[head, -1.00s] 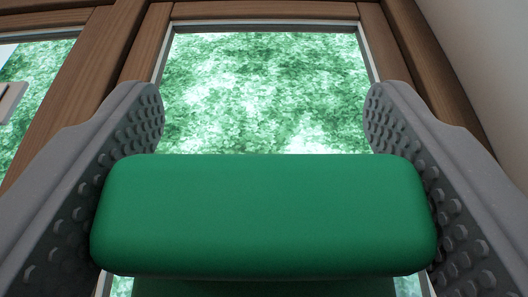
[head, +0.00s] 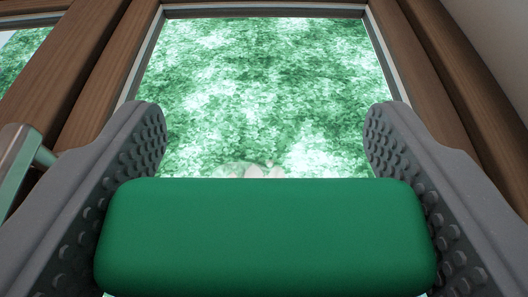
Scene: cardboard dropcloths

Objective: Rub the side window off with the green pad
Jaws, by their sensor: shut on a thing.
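The green pad (head: 265,235) fills the lower middle of the head view. My gripper (head: 265,140) is shut on it, with one grey studded finger against each end. The side window (head: 265,80) is a tall glass pane behind and above the pad, with green leafy growth showing through it. A pale, blurred patch (head: 250,170) shows on the glass just above the pad's top edge. The pad hides the lower part of the pane. I cannot tell whether the pad touches the glass.
A brown wooden frame (head: 100,75) with a grey inner edge surrounds the pane. A metal handle (head: 25,155) stands out at the left, beside my left finger. Another pane (head: 22,70) shows at the upper left. A pale wall (head: 490,60) is at the right.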

